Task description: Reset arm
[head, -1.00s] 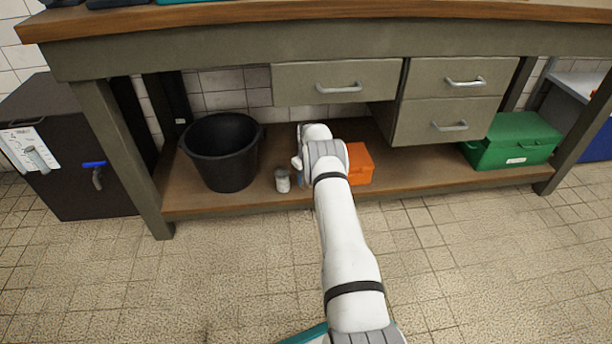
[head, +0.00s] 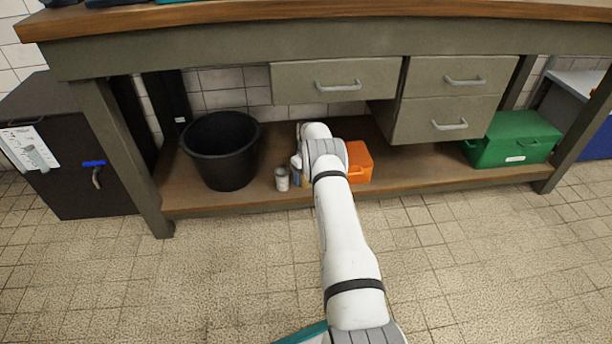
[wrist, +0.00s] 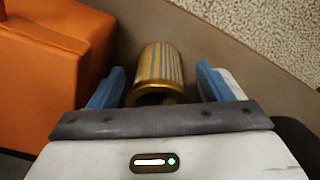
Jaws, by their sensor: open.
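My gripper (wrist: 160,88) shows in the wrist view with its two blue-padded fingers apart. A gold-rimmed cylinder with blue and tan stripes (wrist: 160,68) lies or stands between the fingers, with a gap on each side. In the head view my white arm reaches from the bottom to the lower shelf of the bench, and its end hides the gripper and most of the striped cylinder.
An orange box (head: 359,163) is close beside my arm's end; it also shows in the wrist view (wrist: 45,70). A small grey can (head: 282,179) and a black bucket (head: 222,152) stand to the left on the shelf (head: 420,180). Drawers (head: 340,82) hang above. A green case (head: 513,140) sits right.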

